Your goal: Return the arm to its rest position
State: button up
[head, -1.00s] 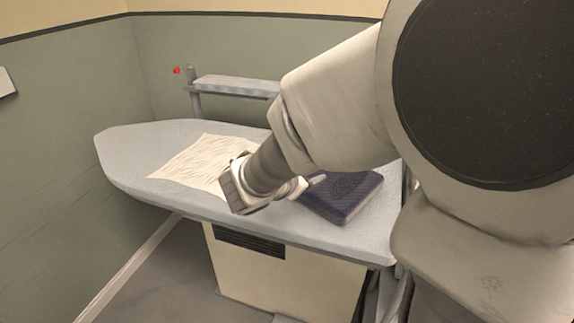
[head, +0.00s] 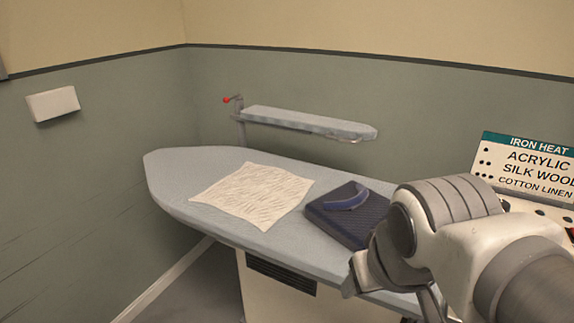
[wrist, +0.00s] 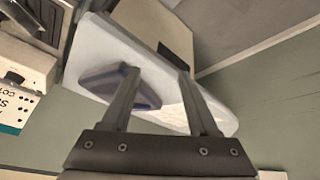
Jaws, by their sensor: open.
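My gripper (wrist: 157,71) shows in the wrist view with its two fingers apart and nothing between them. It is up above the ironing board (head: 190,160) and touches nothing that I can see. In the head view my folded arm fills the lower right and covers the board's right end. A pale, crinkled cloth (head: 250,195) lies flat on the board. A dark blue square pad (head: 335,225) with a curved blue piece (head: 346,197) lies to its right. In the wrist view the pad (wrist: 148,95) is partly hidden by a finger.
A narrow padded sleeve board (head: 305,121) stands behind the main board, with a red knob (head: 227,99) at its left. An iron heat sign (head: 525,165) is at the right. A white box (head: 53,104) is on the left wall. Open floor shows at the left front.

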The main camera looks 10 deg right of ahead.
jog(key=shift+s+a+r+m+y, duration=0.2)
jog(key=shift+a+r+m+y, duration=0.1)
jog(key=shift+a+m, duration=0.15)
notch_tip(320, 180, up, 11)
jog(key=p, duration=1.1)
jog(key=shift+c, duration=0.8)
jog(key=shift+f, duration=0.1)
jog(key=shift+d, duration=0.15)
